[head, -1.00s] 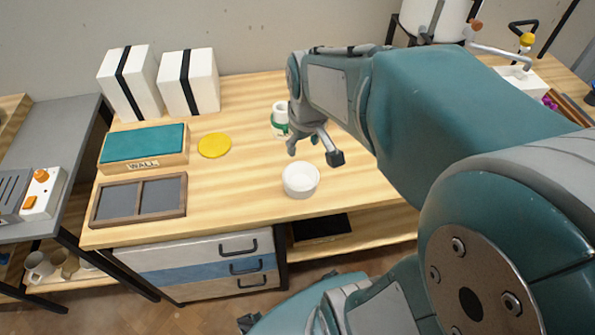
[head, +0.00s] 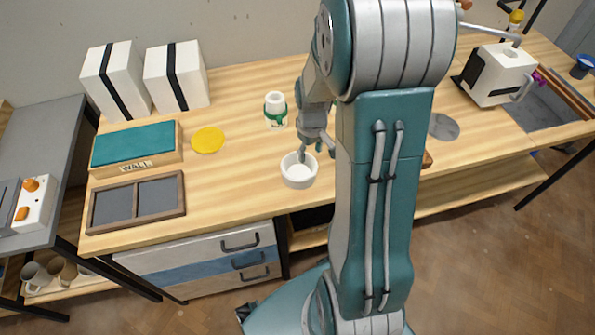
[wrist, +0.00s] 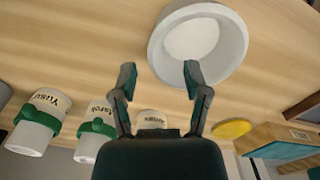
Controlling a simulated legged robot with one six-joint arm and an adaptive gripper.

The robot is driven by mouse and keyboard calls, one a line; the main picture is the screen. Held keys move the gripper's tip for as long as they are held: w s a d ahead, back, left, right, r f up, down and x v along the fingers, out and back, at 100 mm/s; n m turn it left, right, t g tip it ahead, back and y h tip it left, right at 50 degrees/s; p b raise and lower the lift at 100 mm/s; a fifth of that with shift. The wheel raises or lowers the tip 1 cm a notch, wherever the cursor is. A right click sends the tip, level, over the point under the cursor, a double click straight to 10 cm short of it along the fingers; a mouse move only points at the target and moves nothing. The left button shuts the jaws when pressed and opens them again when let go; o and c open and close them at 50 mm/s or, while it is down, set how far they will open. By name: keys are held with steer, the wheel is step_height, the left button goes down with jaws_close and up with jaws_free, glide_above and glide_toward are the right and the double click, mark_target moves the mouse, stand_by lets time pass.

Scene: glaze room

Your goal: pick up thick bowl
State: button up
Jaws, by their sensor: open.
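The thick white bowl (head: 298,177) sits upright on the wooden table near its front edge. My gripper (head: 316,151) is right above the bowl, pointing down, with one finger at or over the bowl's opening. In the wrist view the bowl (wrist: 192,38) is at the top, and my gripper (wrist: 159,74) has its fingers spread with nothing between them. The right finger overlaps the bowl's rim; the left finger is outside the bowl. I cannot tell whether either finger touches it.
A white cup with a green band (head: 275,108) stands behind the bowl. A yellow disc (head: 207,140), a teal-topped box (head: 137,148) and a divided tray (head: 136,203) lie to the left. The wrist view shows several green-banded cups (wrist: 38,122). Bare table lies left of the bowl.

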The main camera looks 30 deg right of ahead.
mark_target(311, 158)
steer(key=f, duration=0.5)
steer(key=shift+w+d, duration=0.1)
steer(key=shift+d, duration=0.15)
steer(key=shift+a, duration=0.1)
jaws_close()
steer(key=shift+r, duration=0.1)
steer(key=shift+r, duration=0.6)
steer(key=s+d+r, duration=0.6)
steer(key=s+r, duration=0.5)
steer(key=s, duration=0.1)
steer(key=shift+s+r, duration=0.35)
steer(key=shift+r, duration=0.05)
